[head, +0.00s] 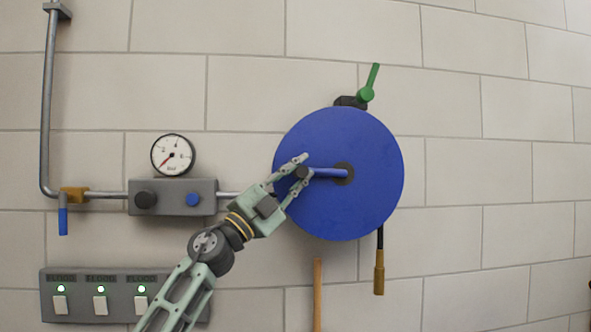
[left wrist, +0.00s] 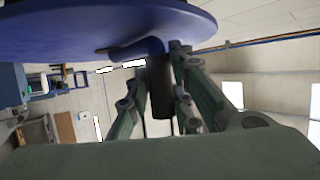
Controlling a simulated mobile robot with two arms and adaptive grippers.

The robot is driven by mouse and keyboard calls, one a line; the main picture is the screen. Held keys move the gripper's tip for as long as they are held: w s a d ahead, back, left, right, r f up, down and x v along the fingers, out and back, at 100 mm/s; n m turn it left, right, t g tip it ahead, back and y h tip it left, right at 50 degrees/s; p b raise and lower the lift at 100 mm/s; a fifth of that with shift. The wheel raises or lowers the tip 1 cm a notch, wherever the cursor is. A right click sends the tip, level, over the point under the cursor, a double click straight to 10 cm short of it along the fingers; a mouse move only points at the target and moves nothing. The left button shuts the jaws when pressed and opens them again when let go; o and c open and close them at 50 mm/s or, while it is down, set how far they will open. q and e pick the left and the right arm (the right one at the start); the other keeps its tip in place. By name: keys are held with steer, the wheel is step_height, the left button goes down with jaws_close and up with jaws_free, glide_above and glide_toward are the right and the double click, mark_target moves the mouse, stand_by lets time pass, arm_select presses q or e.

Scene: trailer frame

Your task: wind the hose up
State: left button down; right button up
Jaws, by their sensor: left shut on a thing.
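The hose reel is a round blue disc (head: 345,205) on the wall in the head view; its underside edge (left wrist: 90,25) fills the top of the left wrist view. A blue crank arm (head: 328,173) runs left from the dark hub to a black handle knob (head: 302,172). My left gripper (head: 296,172) is shut on that black crank handle, which also shows between the fingers in the left wrist view (left wrist: 160,92). The short dark hose end with a brass nozzle (head: 379,272) hangs below the reel at the right. My right gripper is not in view.
A green lever valve (head: 367,93) sits above the reel. At the left are a gauge (head: 173,155), a grey box with knobs (head: 172,197), a pipe with a blue-handled valve (head: 63,220) and a switch panel (head: 100,292). A wooden handle (head: 317,295) stands below the reel.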

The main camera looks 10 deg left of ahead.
arm_select(q)
steer(key=shift+d+f, duration=0.35)
steer(key=c, duration=1.7)
jaws_free()
steer(key=shift+c, duration=0.2)
steer(key=shift+o, duration=0.9)
steer(key=shift+w+d+r, duration=0.15)
steer(key=shift+d, duration=0.1)
steer(key=shift+a, duration=0.1)
steer(key=shift+s+a+f, duration=0.2)
steer(key=shift+s+a, duration=0.1)
steer(key=shift+a, duration=0.1)
steer(key=v, duration=1.1)
steer(key=shift+d, duration=0.15)
steer(key=shift+s, duration=0.1)
